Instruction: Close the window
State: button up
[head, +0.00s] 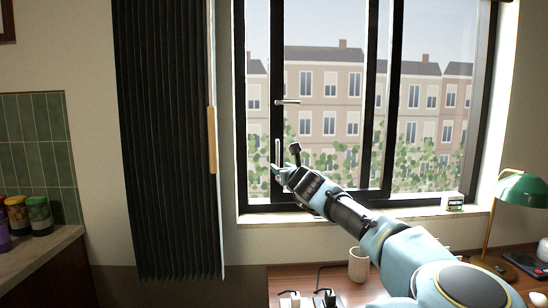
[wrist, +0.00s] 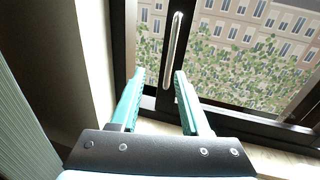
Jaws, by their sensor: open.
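The black-framed window (head: 384,100) has a sash whose left upright stands a little right of the left frame side, with a narrow strip of outdoors showing between them. I cannot tell whether glass fills that strip. A vertical silver bar handle (head: 278,152) is on this upright, and a horizontal silver lever (head: 288,102) sits above it. My gripper (head: 284,171) is at the handle's lower end. In the wrist view, my gripper (wrist: 159,77) is open and empty, and the handle (wrist: 174,48) appears between the fingertips, nearer the right finger. Contact is not clear.
A dark pleated curtain (head: 165,140) hangs left of the window. A small box (head: 453,201) stands on the sill at right. Jars (head: 38,214) stand on the left counter.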

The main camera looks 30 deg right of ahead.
aim_at(278, 159)
jog(key=shift+m+h, duration=0.3)
jog(key=shift+m, duration=0.1)
jog(key=p+x, duration=0.1)
jog(key=x, duration=0.2)
jog(key=d+p+x, duration=0.1)
jog(key=x, duration=0.2)
jog(key=p+x, duration=0.2)
jog(key=x, duration=0.2)
jog(key=shift+s+d+r, duration=0.2)
jog(key=shift+d+r, duration=0.1)
jog(key=shift+r, duration=0.1)
jog(key=shift+w+f, duration=0.15)
jog(key=shift+w, duration=0.25)
grip_shut()
